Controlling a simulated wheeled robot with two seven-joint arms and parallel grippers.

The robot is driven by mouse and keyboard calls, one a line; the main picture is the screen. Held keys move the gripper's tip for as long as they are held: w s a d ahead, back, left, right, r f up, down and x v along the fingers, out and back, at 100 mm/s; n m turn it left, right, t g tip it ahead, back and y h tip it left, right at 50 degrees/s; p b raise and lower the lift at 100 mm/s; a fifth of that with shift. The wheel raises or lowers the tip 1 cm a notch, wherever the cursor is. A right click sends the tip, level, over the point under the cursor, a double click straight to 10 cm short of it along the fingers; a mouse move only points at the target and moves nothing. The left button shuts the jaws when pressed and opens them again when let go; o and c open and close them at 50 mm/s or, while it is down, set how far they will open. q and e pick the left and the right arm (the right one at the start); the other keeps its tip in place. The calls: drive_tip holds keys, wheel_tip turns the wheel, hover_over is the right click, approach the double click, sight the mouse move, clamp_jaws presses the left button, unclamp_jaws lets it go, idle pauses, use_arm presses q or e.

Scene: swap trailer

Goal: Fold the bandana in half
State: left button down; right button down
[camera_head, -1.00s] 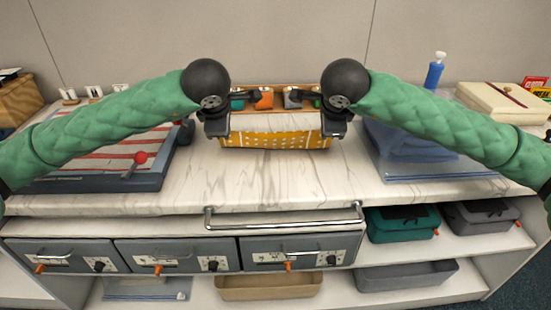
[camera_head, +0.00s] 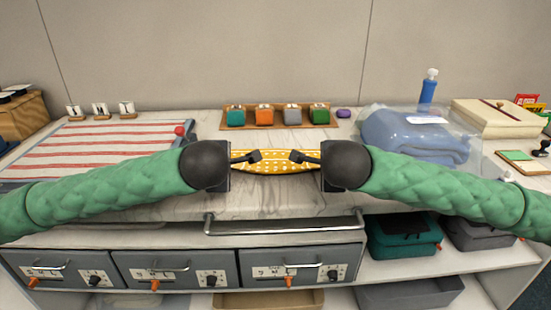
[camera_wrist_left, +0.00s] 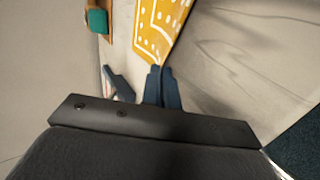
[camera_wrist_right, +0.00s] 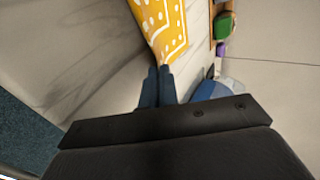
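The yellow bandana (camera_head: 275,167) with white dots and lines stretches between my two grippers over the marble counter, near its front edge. My left gripper (camera_head: 257,156) is shut on one end of it; in the left wrist view the fingers (camera_wrist_left: 160,75) pinch the cloth (camera_wrist_left: 160,25). My right gripper (camera_head: 294,156) is shut on the other end; its fingers (camera_wrist_right: 158,75) pinch the cloth (camera_wrist_right: 160,20) in the right wrist view.
A wooden tray (camera_head: 250,125) with several coloured blocks stands behind. A striped board (camera_head: 90,150) lies left. A bag with blue cloth (camera_head: 415,135), a blue bottle (camera_head: 428,90) and a cream box (camera_head: 495,118) are right. A metal rail (camera_head: 285,228) runs along the counter front.

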use_arm(q)
drive_tip(key=c, duration=1.3)
unclamp_jaws()
use_arm(e)
drive_tip(key=c, duration=1.3)
unclamp_jaws()
use_arm(q)
drive_tip(key=shift+s+r, duration=0.1)
drive_tip(key=shift+r, duration=0.25)
use_arm(e)
drive_tip(key=shift+s+r, duration=0.1)
drive_tip(key=shift+r, duration=0.2)
use_arm(q)
drive_tip(key=s+r, duration=0.4)
drive_tip(key=r, duration=0.1)
drive_tip(key=s+r, duration=0.1)
drive_tip(key=r, duration=0.2)
drive_tip(key=shift+s+r, duration=0.15)
drive_tip(key=shift+s, duration=0.25)
use_arm(e)
drive_tip(key=s+r, duration=0.4)
drive_tip(key=r, duration=0.1)
drive_tip(key=s+r, duration=0.1)
drive_tip(key=r, duration=0.2)
drive_tip(key=shift+s+r, duration=0.2)
drive_tip(key=shift+s, duration=0.2)
drive_tip(key=shift+f, duration=0.1)
